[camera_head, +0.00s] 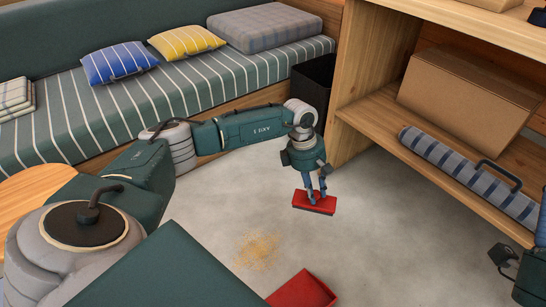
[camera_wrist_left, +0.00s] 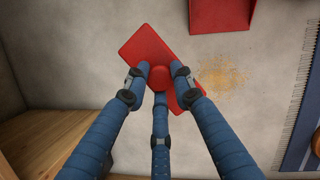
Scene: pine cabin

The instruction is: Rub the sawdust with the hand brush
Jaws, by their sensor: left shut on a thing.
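My left gripper (camera_head: 316,185) is shut on the red hand brush (camera_head: 313,204), which it holds by a round knob. In the left wrist view the fingers (camera_wrist_left: 160,74) close around the knob of the brush (camera_wrist_left: 138,44). The sawdust (camera_head: 257,252) is a tan scatter on the grey floor, left of and nearer than the brush. It also shows in the left wrist view (camera_wrist_left: 224,82), just right of the brush and apart from it. My right gripper (camera_head: 503,258) is only partly in view at the right edge; its fingers are unclear.
A red dustpan (camera_head: 303,290) lies on the floor near the sawdust. A wooden shelf (camera_head: 400,130) with a cardboard box (camera_head: 470,95) and a striped roll (camera_head: 465,175) stands right. A dark bin (camera_head: 313,85) and a striped bench (camera_head: 130,100) are behind.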

